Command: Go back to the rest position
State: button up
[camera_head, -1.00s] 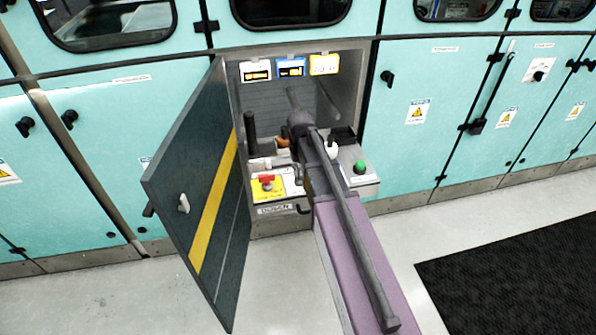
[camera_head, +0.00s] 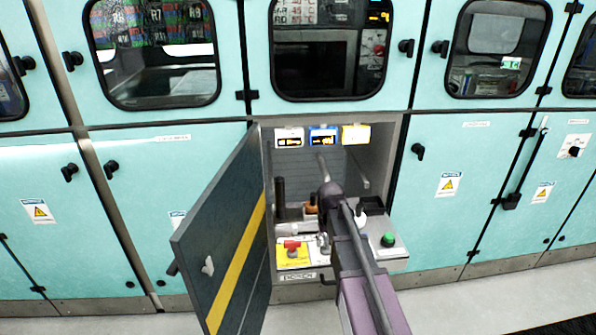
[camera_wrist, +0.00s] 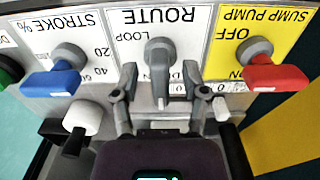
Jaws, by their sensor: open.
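My gripper (camera_wrist: 160,98) is open and empty in the wrist view. Its two fingers stand apart, one on each side of the grey ROUTE knob (camera_wrist: 160,62), whose pointer reaches toward the gap between them. I cannot tell whether either finger touches the knob. The red SUMP PUMP knob (camera_wrist: 268,72) is at right and the blue STROKE knob (camera_wrist: 58,78) at left. In the head view my arm reaches into the open cabinet over the pull-out control panel (camera_head: 298,277); it hides much of the panel's middle, so the fingers are hard to make out there.
The dark cabinet door (camera_head: 222,235) with a yellow stripe stands open left of my arm. A green button (camera_head: 388,239) is on the panel's right, a black upright handle (camera_head: 280,195) at left. A white knob (camera_wrist: 84,116) sits near my gripper. Teal cabinets line both sides.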

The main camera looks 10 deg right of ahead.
jog(key=s, duration=1.6)
notch_tip(320, 180, up, 16)
jog(key=p, duration=1.5)
jog(key=shift+w+a+f, duration=0.25)
jog(key=shift+w+a, duration=0.05)
jog(key=shift+w, duration=0.05)
